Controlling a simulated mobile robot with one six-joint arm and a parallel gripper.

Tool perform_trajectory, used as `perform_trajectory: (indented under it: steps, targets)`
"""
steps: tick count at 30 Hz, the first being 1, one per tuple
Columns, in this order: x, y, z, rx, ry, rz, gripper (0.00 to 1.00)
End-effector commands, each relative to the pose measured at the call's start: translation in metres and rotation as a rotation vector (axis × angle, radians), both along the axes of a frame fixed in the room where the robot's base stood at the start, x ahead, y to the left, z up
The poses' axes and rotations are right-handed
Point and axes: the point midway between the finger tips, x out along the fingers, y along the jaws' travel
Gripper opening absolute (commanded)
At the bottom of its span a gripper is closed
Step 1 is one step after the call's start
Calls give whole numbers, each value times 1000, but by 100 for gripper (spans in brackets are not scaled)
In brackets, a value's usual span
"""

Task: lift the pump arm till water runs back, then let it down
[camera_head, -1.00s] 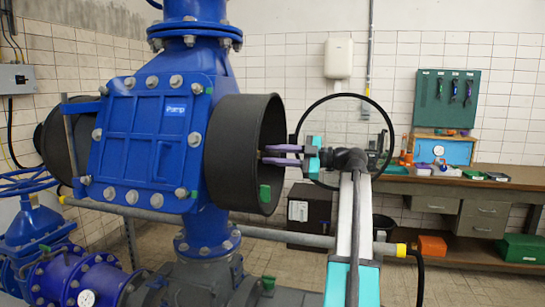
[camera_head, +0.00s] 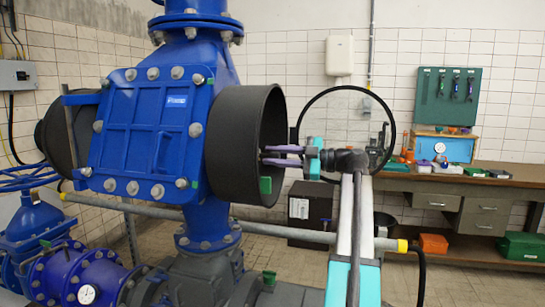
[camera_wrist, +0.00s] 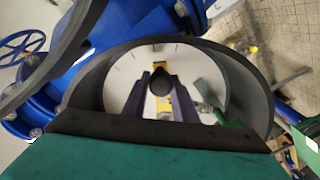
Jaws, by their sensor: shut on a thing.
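The blue pump (camera_head: 153,130) stands upright at left centre in the head view, with a wide black drum (camera_head: 232,140) on its right side. My gripper (camera_head: 270,156) reaches into the drum's open end from the right, its purple fingers nearly level. In the wrist view the fingers close around a dark rounded piece (camera_wrist: 160,84) with a yellow part (camera_wrist: 165,104) beside it, inside the drum. I take this held piece to be the pump arm; most of it is hidden by the drum and fingers. No running water is visible.
A grey rail (camera_head: 290,237) with yellow ends crosses low near the pump. A black hoop (camera_head: 310,102) surrounds my wrist area. A workbench (camera_head: 455,186) stands at the right wall. Blue pipework with a handwheel (camera_head: 30,180) fills the lower left.

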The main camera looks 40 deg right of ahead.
Motion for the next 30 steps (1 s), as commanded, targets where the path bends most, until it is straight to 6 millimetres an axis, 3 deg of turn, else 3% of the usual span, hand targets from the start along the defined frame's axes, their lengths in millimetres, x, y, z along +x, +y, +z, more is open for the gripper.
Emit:
perform_trajectory:
  steps: [1,9,30]
  targets:
    - [1,-9,1,1,-4,-22,0]
    - [1,-9,0,0,-1,-23,0]
    - [-5,-1,-27,0,3,-25,0]
